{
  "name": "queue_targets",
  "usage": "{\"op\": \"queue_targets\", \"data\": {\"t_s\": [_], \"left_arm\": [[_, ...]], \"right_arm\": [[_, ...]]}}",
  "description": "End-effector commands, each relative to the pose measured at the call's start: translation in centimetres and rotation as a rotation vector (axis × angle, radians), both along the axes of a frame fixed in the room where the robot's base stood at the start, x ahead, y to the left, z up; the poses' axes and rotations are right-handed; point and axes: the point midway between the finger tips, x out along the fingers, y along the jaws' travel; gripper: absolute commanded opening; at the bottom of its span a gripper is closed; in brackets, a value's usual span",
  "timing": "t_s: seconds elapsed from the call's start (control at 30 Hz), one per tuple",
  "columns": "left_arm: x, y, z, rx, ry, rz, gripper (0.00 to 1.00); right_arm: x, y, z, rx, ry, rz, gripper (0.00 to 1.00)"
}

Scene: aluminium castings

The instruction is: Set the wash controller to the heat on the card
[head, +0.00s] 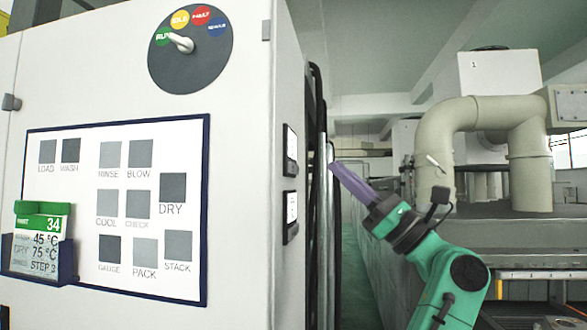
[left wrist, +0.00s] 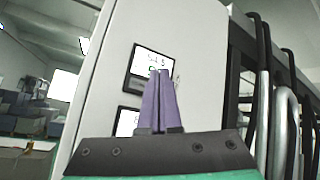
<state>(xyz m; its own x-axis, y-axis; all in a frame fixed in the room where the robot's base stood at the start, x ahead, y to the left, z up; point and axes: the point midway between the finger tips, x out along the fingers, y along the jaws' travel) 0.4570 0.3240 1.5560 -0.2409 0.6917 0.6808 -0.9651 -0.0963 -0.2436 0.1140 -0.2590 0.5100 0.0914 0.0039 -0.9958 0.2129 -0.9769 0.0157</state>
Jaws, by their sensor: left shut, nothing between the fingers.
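The card (head: 42,238) has a green top marked 34 and stands in a dark blue holder at the lower left of the head view. It shows 45 °C on a line whose word is hard to read, then DRY 75 °C and STEP 3. Two small dark-framed screens sit on the cabinet's side, an upper one (head: 290,150) and a lower one (head: 290,208). The left wrist view shows the upper screen (left wrist: 152,62) and part of the lower screen (left wrist: 125,122); their readings are unclear. My left gripper (head: 333,165), with purple fingers, is shut and empty, apart from the screens. My right gripper is not visible.
The white cabinet front carries a rotary dial (head: 190,48) with its pointer near RUN, and a panel (head: 60,200) of grey labelled squares. Dark and grey pipes (head: 321,220) run upright beside the screens. Large beige ducts (head: 435,150) stand at the right.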

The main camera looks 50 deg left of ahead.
Motion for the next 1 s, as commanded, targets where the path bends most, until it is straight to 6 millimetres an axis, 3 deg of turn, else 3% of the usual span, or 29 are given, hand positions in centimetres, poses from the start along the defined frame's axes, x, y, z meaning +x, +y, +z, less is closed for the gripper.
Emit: {"op": "queue_targets", "data": {"t_s": [0.7,1.0], "left_arm": [[0.1,-0.3,0.2,-0.022,0.017,-0.002,0.00],[1.8,-3.4,0.5,-0.303,0.382,-0.006,0.00]], "right_arm": [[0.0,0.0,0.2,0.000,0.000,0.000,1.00],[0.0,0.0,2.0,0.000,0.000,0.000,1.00]]}}
